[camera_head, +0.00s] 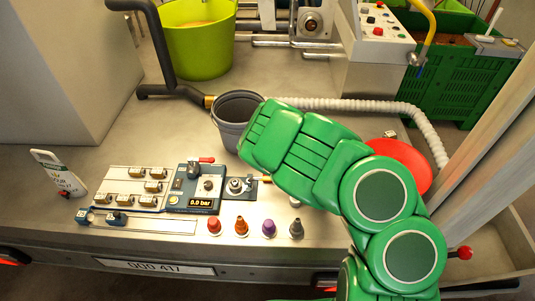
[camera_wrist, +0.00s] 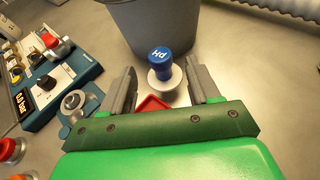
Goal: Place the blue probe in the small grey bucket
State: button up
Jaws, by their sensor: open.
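The blue probe (camera_wrist: 160,61), marked "pH", stands upright on a white round base in the wrist view. It is just beyond and between the two fingers of my gripper (camera_wrist: 164,88), which is open and empty. In the head view my green arm hides the probe and the fingers. The small grey bucket (camera_head: 229,107) stands upright behind and left of my gripper in the head view. Its near wall (camera_wrist: 152,24) rises right behind the probe in the wrist view, and its inside is only partly visible.
A blue control panel (camera_head: 195,187) reading 0.0 bar sits left of my gripper, with several coloured knobs (camera_head: 241,227) along the front. A red round object (camera_head: 407,160) is partly behind my arm. A ribbed white hose (camera_head: 350,105) runs behind. A lime tub (camera_head: 198,48) stands farther back.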

notch_tip(320, 180, up, 5)
jog(key=shift+w+a+f+m, duration=0.1)
jog(key=shift+f+m, duration=0.75)
jog(key=shift+m, duration=5.15)
jog(key=shift+w+a+f+m, duration=0.1)
jog(key=shift+f+m, duration=0.75)
jog(key=shift+m, duration=5.15)
jog(key=shift+w+a+f+m, duration=0.1)
jog(key=shift+f+m, duration=0.75)
jog(key=shift+m, duration=5.15)
jog(key=shift+x, duration=2.45)
grip_shut()
